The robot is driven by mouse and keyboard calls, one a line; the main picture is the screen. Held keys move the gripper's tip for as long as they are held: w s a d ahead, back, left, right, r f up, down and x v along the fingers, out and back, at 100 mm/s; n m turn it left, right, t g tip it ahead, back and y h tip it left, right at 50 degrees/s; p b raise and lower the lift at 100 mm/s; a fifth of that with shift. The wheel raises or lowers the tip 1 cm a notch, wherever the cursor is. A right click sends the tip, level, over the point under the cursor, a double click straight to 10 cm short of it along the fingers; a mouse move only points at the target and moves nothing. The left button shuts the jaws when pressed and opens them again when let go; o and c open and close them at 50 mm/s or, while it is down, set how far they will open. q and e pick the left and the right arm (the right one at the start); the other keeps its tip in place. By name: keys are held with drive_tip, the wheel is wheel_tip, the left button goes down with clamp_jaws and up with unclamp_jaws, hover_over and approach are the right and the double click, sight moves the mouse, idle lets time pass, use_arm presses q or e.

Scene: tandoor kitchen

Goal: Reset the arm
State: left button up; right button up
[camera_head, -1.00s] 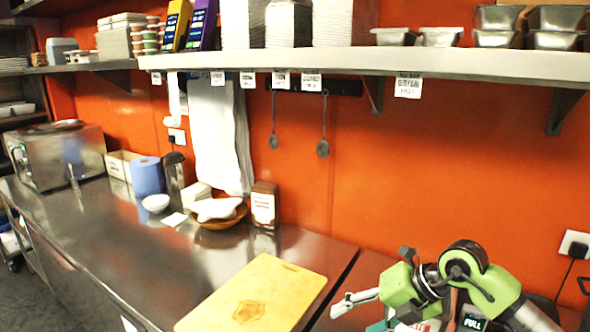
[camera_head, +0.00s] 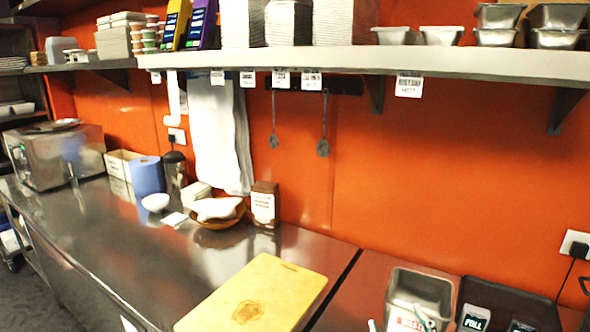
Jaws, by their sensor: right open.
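My right gripper (camera_head: 398,322) shows only as pale fingertips at the bottom edge of the head view. They are apart, with the gripper open and no object seen between them. They appear in front of a metal container (camera_head: 420,290) with a red-and-white label. The rest of my right arm is out of view. My left gripper is not in view.
A cutting board (camera_head: 265,285) lies on the steel counter (camera_head: 120,225). Behind it are a wooden bowl (camera_head: 222,221) and a brown box (camera_head: 265,203). A loaded shelf (camera_head: 440,62) overhangs the counter.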

drive_tip(key=s+d+f+m+g, duration=0.25)
drive_tip(key=s+f+g, duration=0.45)
drive_tip(key=s+f, duration=0.65)
drive_tip(key=s+a+f+g, duration=0.3)
drive_tip(key=s+f+g, duration=0.45)
drive_tip(key=s, duration=0.65)
wheel_tip(320, 180, down, 29)
drive_tip(key=b, duration=0.3)
drive_tip(key=s+d+f+g+b, duration=0.1)
drive_tip(key=s+d+f+b, duration=0.1)
drive_tip(key=s+f, duration=1.6)
drive_tip(key=shift+s+d+f+y+b, duration=0.2)
drive_tip(key=shift+d+f+y+b, duration=0.15)
drive_tip(key=shift+d+f, duration=0.55)
drive_tip(key=shift+a, duration=0.1)
